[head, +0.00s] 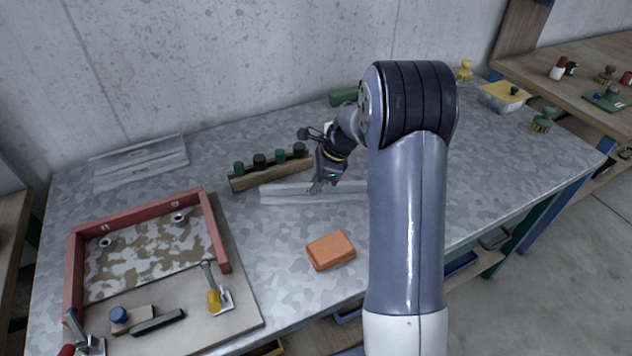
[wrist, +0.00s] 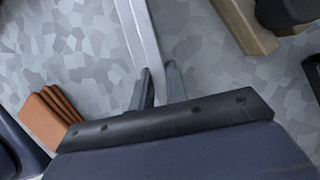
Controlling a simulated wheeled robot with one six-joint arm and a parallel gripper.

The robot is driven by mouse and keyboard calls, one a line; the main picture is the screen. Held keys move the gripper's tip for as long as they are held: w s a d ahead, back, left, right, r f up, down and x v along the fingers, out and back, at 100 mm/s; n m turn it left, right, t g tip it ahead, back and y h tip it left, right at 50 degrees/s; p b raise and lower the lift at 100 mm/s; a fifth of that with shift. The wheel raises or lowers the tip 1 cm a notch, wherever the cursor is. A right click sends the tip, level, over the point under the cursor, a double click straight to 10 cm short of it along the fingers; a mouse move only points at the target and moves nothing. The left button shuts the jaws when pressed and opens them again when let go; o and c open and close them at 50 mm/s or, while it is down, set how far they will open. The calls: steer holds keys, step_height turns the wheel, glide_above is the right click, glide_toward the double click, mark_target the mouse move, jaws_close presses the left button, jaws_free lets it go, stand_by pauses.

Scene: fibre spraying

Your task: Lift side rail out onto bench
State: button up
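A long pale grey metal rail (head: 285,194), which looks like the side rail, lies along the middle of the bench, its right part hidden behind my arm. In the wrist view the rail (wrist: 142,32) runs down between the fingers. My gripper (head: 316,187) is at the rail, pointing down. In the wrist view the fingers of my gripper (wrist: 160,85) stand close on both sides of the rail and look shut on it. The rail seems to be at bench height; I cannot tell whether it touches the bench.
A red frame (head: 140,211) with clamps sits on a board at the left. Similar grey rails (head: 140,163) lie behind it. A wooden rack (head: 242,182) with dark and green knobs stands just behind the rail. An orange block stack (head: 330,250) lies in front. Bench between is clear.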

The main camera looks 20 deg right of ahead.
steer(key=o, duration=0.5)
steer(key=v, duration=1.1)
steer(key=shift+a+b, duration=0.1)
steer(key=shift+b, duration=0.2)
